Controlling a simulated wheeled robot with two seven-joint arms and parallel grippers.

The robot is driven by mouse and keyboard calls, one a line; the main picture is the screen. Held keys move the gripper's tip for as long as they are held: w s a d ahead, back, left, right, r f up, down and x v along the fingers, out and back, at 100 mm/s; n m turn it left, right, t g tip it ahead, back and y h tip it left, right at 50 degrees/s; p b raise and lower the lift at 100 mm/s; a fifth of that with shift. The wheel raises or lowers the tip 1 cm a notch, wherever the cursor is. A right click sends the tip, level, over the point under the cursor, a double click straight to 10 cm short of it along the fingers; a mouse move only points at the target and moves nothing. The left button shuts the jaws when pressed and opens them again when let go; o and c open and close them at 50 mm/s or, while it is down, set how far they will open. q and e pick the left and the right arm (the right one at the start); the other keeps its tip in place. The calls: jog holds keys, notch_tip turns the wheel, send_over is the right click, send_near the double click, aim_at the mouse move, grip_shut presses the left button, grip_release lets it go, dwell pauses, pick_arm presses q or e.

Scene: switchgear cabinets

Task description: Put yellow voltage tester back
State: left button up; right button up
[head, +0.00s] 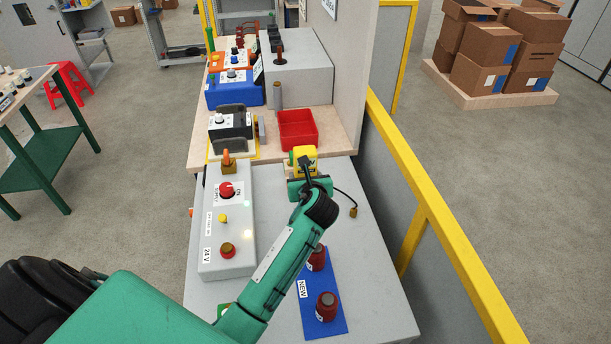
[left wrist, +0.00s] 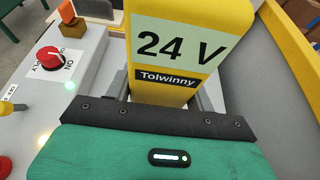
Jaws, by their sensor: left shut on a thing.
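The yellow voltage tester (head: 304,156) is in my left gripper (head: 307,172) in the head view, above the grey table near the red tray. In the left wrist view the tester (left wrist: 178,50) fills the upper middle, with a "24 V" label and the word "Tolwinny". The gripper's fingers close on its sides, and their tips are hidden behind it. A dark lead with a brass-coloured end (head: 353,211) hangs to the right of the gripper. My right gripper is not in view.
A grey 24 V control box (head: 227,240) with a red knob stands left of my arm. A blue "NEW" mat (head: 322,290) with red parts lies to the right. The red tray (head: 298,130) on the wooden bench looks empty. A yellow-framed partition (head: 425,208) borders the right.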

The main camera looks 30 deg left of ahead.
pick_arm(q)
jog(key=shift+r+p, duration=0.2)
jog(key=shift+p, duration=0.4)
jog(key=shift+f, duration=1.2)
jog(key=shift+f+b, duration=0.55)
jog(key=shift+f, duration=0.65)
jog(key=shift+p, duration=0.6)
jog(key=shift+f, duration=0.4)
jog(key=shift+f+b, duration=0.5)
jog(key=shift+f, duration=0.65)
